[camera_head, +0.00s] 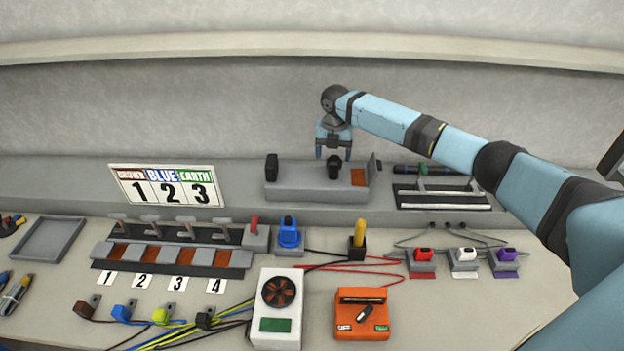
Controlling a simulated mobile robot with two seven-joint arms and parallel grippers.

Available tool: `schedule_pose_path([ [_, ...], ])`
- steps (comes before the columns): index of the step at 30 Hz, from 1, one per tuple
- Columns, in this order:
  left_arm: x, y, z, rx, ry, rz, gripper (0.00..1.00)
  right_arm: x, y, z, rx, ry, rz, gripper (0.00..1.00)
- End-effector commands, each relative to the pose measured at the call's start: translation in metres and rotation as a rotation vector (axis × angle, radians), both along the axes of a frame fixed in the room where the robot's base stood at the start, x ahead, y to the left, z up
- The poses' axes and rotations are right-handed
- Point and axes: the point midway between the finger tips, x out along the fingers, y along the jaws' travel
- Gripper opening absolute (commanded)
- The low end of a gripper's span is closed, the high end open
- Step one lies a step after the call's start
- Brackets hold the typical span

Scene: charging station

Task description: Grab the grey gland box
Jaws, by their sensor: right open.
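A long grey box with black fittings (305,184), which looks like the grey gland box, sits on the raised ledge at the back. One black fitting stands at its left end and another right of its middle; an orange-brown patch and an upright grey plate are at its right end. My right gripper (333,155) points down with its fingers apart, over the fitting right of the middle. I cannot tell whether the fingers touch it; they seem empty. My left gripper is not in view.
A sign with 1, 2, 3 (166,186) stands left of the box. A black rack with grey bars (440,197) is to its right. Switches, a fan unit (277,310), an orange box (362,314) and cables cover the front table. An empty grey tray (48,240) is far left.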

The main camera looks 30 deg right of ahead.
Motion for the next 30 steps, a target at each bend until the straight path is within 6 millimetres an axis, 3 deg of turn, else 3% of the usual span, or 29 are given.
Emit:
schedule_pose_path([
  [9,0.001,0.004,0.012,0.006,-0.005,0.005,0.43,0.000,-0.004,-0.043,0.000,0.001,-0.001,0.74],
  [19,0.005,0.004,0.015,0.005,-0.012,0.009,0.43,0.000,-0.005,-0.050,0.000,-0.001,-0.001,0.72],
  [28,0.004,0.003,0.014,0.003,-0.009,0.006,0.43,0.000,-0.005,-0.050,-0.001,-0.001,-0.001,0.03],
  [30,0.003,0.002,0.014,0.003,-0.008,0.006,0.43,0.001,-0.004,-0.049,0.000,-0.003,-0.001,0.00],
])
